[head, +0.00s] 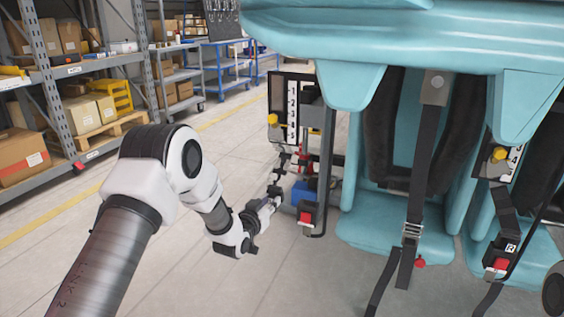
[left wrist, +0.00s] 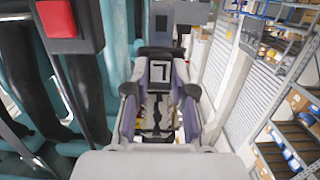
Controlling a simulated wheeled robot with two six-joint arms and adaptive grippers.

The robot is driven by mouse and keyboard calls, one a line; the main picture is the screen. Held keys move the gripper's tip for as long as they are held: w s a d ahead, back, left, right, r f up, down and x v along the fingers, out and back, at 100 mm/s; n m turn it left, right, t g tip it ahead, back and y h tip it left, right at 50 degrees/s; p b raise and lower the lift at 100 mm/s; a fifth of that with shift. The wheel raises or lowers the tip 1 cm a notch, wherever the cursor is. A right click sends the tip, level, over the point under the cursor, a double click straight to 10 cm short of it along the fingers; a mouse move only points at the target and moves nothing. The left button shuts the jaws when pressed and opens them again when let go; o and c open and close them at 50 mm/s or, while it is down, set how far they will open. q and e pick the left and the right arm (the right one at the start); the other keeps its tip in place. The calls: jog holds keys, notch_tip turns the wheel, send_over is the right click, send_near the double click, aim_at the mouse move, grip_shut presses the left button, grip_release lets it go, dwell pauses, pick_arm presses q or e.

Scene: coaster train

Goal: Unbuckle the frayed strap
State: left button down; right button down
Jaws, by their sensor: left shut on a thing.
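My left gripper (head: 279,180) reaches in from the left beside the teal seats. In the left wrist view its fingers (left wrist: 160,92) are shut on a dark piece with a white angular mark (left wrist: 158,78). I cannot tell whether this piece belongs to a strap. A buckle with a red button (head: 306,217) stands just right of the gripper in the head view. A black strap (head: 422,160) with a metal adjuster hangs down the middle seat. Another strap runs into a second red-button buckle (head: 500,262) at the right. I cannot make out fraying on any strap.
A numbered panel (head: 292,112) with a yellow knob (head: 272,119) stands behind the gripper. The teal seat shell (head: 400,35) overhangs the straps. Shelves with boxes (head: 95,110) line the left. The floor between shelves and seats is clear.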

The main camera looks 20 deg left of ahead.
pick_arm(q)
notch_tip(320, 180, down, 7)
jog(key=b, duration=0.3)
jog(key=shift+r+b, duration=0.15)
jog(key=shift+b, duration=0.2)
jog(key=c, duration=0.9)
grip_release()
jog(key=shift+s, duration=0.1)
jog(key=s+r, duration=0.1)
jog(key=s, duration=1)
jog(key=shift+s+a+r, duration=0.2)
jog(key=shift+s+r, duration=0.05)
jog(key=shift+s, duration=0.1)
